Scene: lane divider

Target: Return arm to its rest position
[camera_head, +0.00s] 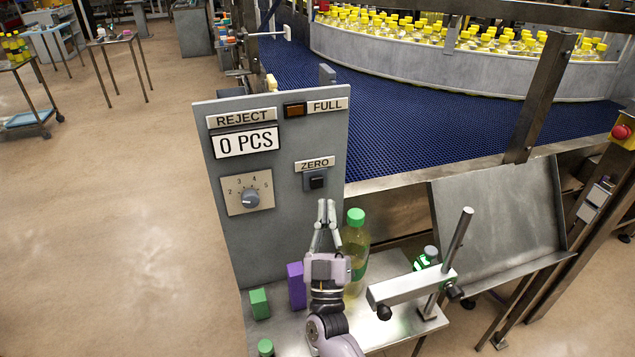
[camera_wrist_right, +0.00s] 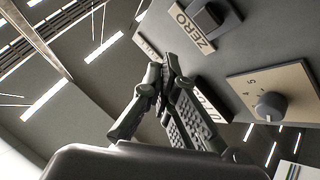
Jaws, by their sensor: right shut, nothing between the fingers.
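My right gripper (camera_head: 326,214) is in front of the lower part of the grey control panel (camera_head: 282,235). Its fingers point up and their tips meet, with nothing held. The right wrist view shows the same closed fingers (camera_wrist_right: 165,85) close to the panel's ZERO label (camera_wrist_right: 188,27) and black button (camera_wrist_right: 212,15). In the head view the ZERO button (camera_head: 317,180) is just above the fingertips. The dial (camera_head: 249,197) is to the left. My left gripper is not in view.
A green-capped bottle (camera_head: 356,245), a purple block (camera_head: 296,286) and a green block (camera_head: 259,303) stand on the metal table around my right arm. A clamp bar on a post (camera_head: 411,289) is to the right. A blue conveyor (camera_head: 400,125) with yellow-capped bottles is behind.

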